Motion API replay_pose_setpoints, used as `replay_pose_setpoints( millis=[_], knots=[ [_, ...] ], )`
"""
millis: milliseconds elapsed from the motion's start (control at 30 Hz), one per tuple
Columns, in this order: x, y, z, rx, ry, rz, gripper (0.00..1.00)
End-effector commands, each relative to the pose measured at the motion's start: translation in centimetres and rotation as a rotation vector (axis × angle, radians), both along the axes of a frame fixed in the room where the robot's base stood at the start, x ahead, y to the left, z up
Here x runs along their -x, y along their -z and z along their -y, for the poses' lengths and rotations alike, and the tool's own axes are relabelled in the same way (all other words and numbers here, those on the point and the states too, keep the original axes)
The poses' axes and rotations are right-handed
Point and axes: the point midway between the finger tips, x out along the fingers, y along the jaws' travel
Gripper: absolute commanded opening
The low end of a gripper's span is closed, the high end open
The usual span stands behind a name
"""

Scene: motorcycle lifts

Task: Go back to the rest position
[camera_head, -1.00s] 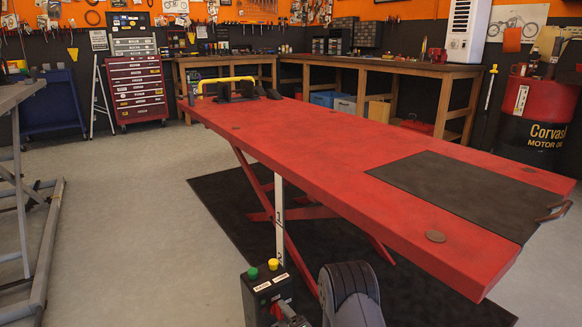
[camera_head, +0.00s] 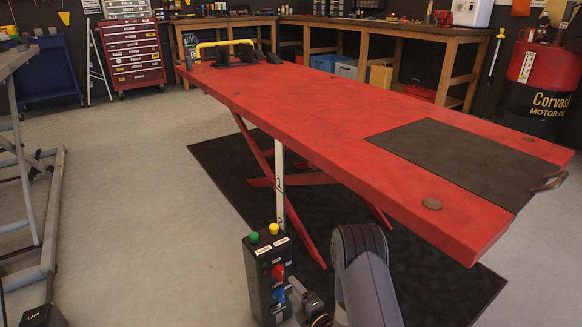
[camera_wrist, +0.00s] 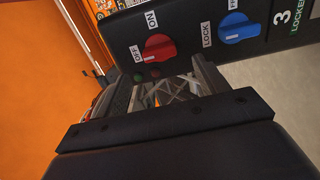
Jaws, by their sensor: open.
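My gripper (camera_wrist: 163,82) is open, with nothing seen between its fingers. In the wrist view its fingers point at a black control box (camera_wrist: 185,50). That box carries a red knob (camera_wrist: 159,47) between ON and OFF labels and a blue knob (camera_wrist: 236,28) beside a LOCK label. The fingertips are close below the red knob; I cannot tell whether they touch the box. In the head view the same box (camera_head: 257,285) stands upright, with green and yellow buttons on top. My arm reaches in from the bottom, and the gripper is at the box's right side, partly out of frame.
A red motorcycle lift (camera_head: 330,105) stands on a black mat (camera_head: 225,160) behind the box. A grey lift frame (camera_head: 45,220) is at the left. An oil drum (camera_head: 541,85) and wooden benches (camera_head: 400,35) line the back. Grey floor is free between the lifts.

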Motion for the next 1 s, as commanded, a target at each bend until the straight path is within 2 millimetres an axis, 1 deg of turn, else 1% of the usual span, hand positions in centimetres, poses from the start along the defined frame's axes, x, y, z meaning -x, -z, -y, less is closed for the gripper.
replay_pose_setpoints(
  millis=[33,100,300,1000],
  knots=[
    [-0.9,0.2,-0.8,-0.003,-0.003,0.005,0.69],
    [-2.1,0.2,-1.5,0.000,-0.003,0.006,0.69],
    [-5.2,0.1,-3.5,-0.012,0.000,-0.004,0.69],
    [-4.9,0.0,-3.3,-0.499,0.001,-0.338,0.69]
  ],
)
